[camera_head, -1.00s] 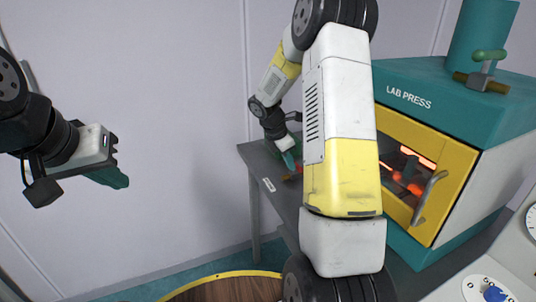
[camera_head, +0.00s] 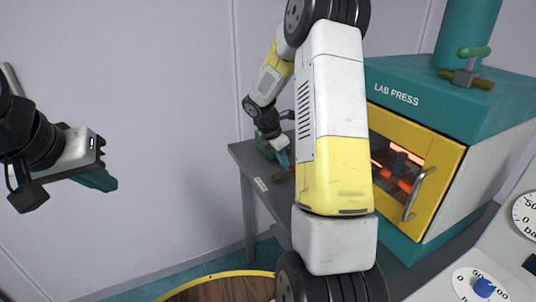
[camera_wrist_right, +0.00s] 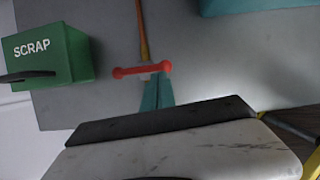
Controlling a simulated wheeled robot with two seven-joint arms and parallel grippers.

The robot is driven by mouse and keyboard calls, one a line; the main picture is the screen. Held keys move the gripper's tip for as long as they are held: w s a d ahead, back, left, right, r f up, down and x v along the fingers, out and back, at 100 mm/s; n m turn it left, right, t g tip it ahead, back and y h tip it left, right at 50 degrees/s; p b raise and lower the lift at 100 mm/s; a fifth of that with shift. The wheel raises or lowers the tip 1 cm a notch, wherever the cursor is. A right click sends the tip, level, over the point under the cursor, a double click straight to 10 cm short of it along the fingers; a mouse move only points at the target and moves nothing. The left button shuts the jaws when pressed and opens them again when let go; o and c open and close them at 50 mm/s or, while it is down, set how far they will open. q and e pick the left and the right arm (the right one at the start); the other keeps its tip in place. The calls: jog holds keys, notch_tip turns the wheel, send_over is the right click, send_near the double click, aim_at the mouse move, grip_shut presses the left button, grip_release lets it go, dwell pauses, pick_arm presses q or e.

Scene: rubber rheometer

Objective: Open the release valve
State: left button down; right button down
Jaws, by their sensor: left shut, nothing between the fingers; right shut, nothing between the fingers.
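A brass valve with a green handle (camera_head: 474,52) sits on top of the teal lab press (camera_head: 450,110), at the upper right of the head view. Neither gripper is near it. My right gripper (camera_head: 284,158) is shut and empty, low over the grey bench left of the press. In the right wrist view its teal fingertips (camera_wrist_right: 157,90) point at a red bar with rounded ends (camera_wrist_right: 142,70). The bar lies just past the tips; I cannot tell if they touch. My left gripper (camera_head: 100,181) is shut and empty in the air at the left.
A green SCRAP box (camera_wrist_right: 50,58) stands on the grey bench (camera_wrist_right: 225,60). An orange-brown rod (camera_wrist_right: 142,30) extends beyond the red bar. The press has a yellow door (camera_head: 445,185) with a grey handle and a glowing interior. A gauge panel (camera_head: 500,250) is at the lower right.

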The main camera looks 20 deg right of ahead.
jog(key=shift+s+d+n+t, duration=0.15)
jog(key=shift+d+n+t, duration=0.15)
jog(key=shift+n, duration=0.5)
jog(key=shift+s+d+n+t, duration=0.2)
jog(key=shift+d+n+t, duration=0.2)
jog(key=shift+n, duration=0.7)
jog(key=n, duration=0.1)
jog(key=d+n+t+y, duration=0.1)
jog(key=n, duration=0.1)
jog(key=shift+d+n, duration=0.15)
jog(key=shift+n, duration=0.15)
jog(key=shift+w+d+n+t+y, duration=0.15)
jog(key=shift+d+n+y, duration=0.25)
jog(key=shift+n, duration=0.6)
jog(key=shift+s+d+n+t+y, duration=0.1)
jog(key=shift+d+n+t+y, duration=0.25)
jog(key=shift+n, duration=0.65)
jog(key=shift+w, duration=0.2)
jog(key=shift+w+d, duration=0.15)
jog(key=shift+d, duration=0.3)
jog(key=shift+w+a, duration=0.1)
jog(key=shift+a, duration=0.05)
